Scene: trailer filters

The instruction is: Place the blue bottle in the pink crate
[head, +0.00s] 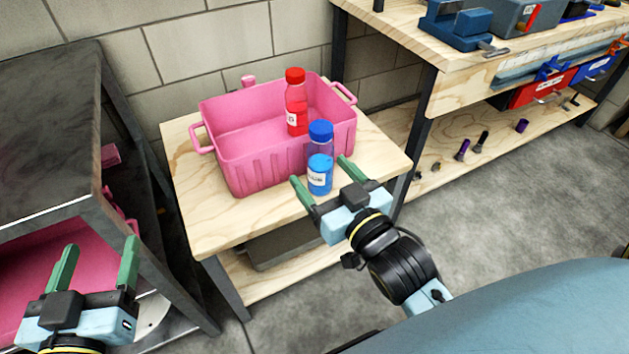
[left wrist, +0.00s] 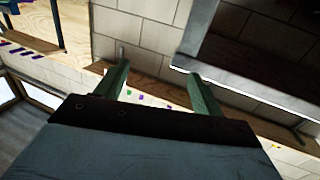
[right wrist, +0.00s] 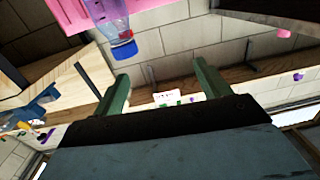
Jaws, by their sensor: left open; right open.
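The blue bottle (head: 320,174) stands upright on the wooden table, just in front of the pink crate's near wall. It has a white label and a dark blue cap. The pink crate (head: 255,167) sits on the same table. A red bottle (head: 296,105) shows upright at the crate, its lower part partly hidden. My right gripper (head: 322,180) is open, with its fingers on either side of the blue bottle in the head view; contact cannot be told. The blue bottle also shows in the right wrist view (right wrist: 122,42), beyond the fingertips. My left gripper (head: 98,262) is open and empty at the lower left.
The wooden table (head: 190,170) has bare room left of and in front of the crate. A dark shelf unit (head: 45,130) with pink items stands at the left. A workbench (head: 450,75) with tools and a lower shelf stands at the right.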

